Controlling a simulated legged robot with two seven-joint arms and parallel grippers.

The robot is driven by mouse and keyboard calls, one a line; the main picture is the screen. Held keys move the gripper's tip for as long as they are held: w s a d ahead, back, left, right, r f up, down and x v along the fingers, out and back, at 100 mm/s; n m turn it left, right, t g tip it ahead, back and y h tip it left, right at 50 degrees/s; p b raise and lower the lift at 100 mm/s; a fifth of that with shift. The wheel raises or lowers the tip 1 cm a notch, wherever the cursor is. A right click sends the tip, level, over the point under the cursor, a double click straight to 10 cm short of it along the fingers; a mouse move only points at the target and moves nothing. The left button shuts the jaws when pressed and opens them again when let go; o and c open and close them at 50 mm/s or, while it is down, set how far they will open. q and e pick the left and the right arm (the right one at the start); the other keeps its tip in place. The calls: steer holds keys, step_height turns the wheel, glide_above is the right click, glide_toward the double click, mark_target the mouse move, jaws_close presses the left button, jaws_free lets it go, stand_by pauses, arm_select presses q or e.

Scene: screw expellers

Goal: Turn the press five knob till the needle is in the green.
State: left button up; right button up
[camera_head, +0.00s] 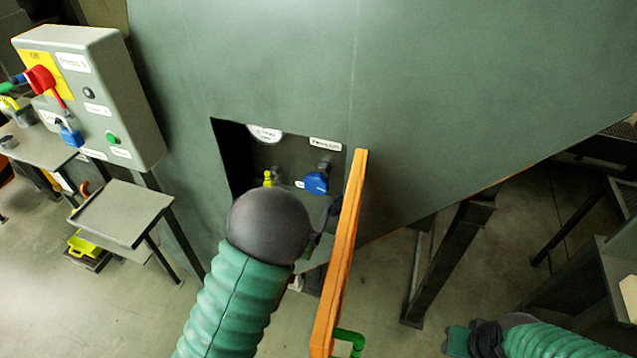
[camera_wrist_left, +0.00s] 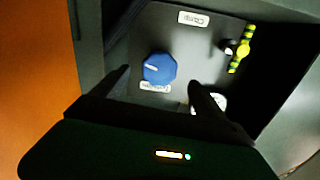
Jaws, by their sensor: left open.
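The blue knob (camera_head: 316,182) sits in a recess in the large grey-green press wall, below a white label. In the left wrist view, the knob (camera_wrist_left: 159,69) appears between and beyond the fingertips of my open left gripper (camera_wrist_left: 160,82); contact cannot be told. In the head view my own arm hides most of that gripper. A white round gauge (camera_head: 265,132) is cut off by the recess's top edge, so its needle and green zone cannot be read. In the left wrist view a finger partly covers it. My right gripper (camera_head: 472,340) is low at the right, its jaws unclear.
A yellow-handled valve (camera_head: 268,178) is left of the knob in the recess. An orange rail (camera_head: 340,255) stands close to the right of my left arm. A control box (camera_head: 95,95) with a red switch and a small grey table (camera_head: 122,212) are at the left.

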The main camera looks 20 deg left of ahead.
mark_target(315, 187)
arm_select(q)
steer(key=w, duration=0.9)
steer(key=shift+w+d+r+p, duration=0.2)
steer(key=shift+w+d+p, duration=0.05)
steer(key=shift+p, duration=0.15)
steer(key=shift+w+f, duration=0.15)
steer(key=shift+w, duration=0.4)
steer(key=shift+s, duration=0.1)
steer(key=c, duration=1.4)
steer(key=shift+m, duration=0.3)
steer(key=m+b, duration=0.2)
steer(key=m, duration=0.1)
steer(key=shift+m, duration=0.3)
steer(key=m+b, duration=0.1)
steer(key=m, duration=0.3)
steer(key=shift+m, duration=0.3)
